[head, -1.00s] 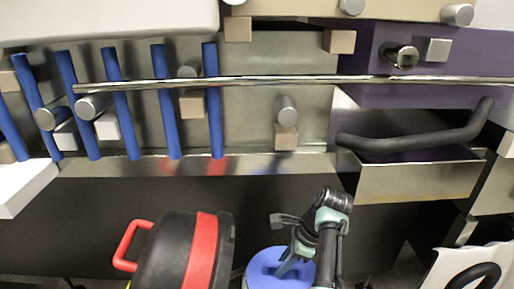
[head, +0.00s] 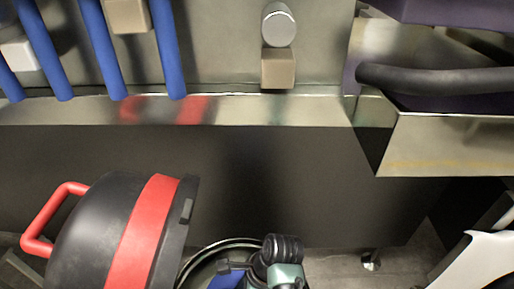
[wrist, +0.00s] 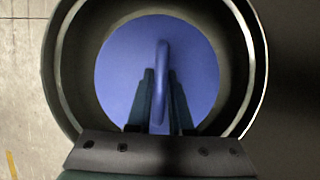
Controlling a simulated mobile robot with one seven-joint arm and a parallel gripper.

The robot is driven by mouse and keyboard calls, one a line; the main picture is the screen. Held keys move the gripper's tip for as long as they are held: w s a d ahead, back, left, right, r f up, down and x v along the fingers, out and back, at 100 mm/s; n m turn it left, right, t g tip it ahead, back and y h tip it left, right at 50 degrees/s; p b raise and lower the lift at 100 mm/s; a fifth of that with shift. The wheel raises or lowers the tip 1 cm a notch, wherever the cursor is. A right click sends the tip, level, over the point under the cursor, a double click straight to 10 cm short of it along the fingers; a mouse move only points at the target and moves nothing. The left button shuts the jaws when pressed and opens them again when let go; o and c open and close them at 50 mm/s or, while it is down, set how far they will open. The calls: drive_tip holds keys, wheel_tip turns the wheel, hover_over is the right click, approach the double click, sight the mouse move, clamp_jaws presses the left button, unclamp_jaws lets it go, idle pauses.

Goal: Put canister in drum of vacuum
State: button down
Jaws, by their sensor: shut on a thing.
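The canister (wrist: 112,72) is blue and round with a raised handle on top. In the wrist view my gripper (wrist: 160,95) is shut on that handle. The drum (wrist: 254,60) of the vacuum appears as a dark round wall with a pale rim around the canister, with a dark gap between them. How deep the canister sits is hard to tell. In the head view, part of the canister (head: 226,281) shows at the bottom edge beside my gripper (head: 240,268), in front of the drum's far rim (head: 212,247). The vacuum's black lid (head: 95,235) with a red band is tipped open at left.
A red handle (head: 45,215) sticks out left of the lid. A metal belt frame (head: 230,108) runs behind, with a metal bin (head: 445,145) under a dark bar at right. A white object (head: 480,262) stands at lower right.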

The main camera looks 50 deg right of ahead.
wheel_tip(320, 180, down, 10)
drive_tip(key=b, duration=0.4)
drive_tip(key=shift+a, duration=0.2)
drive_tip(key=shift+f, duration=0.2)
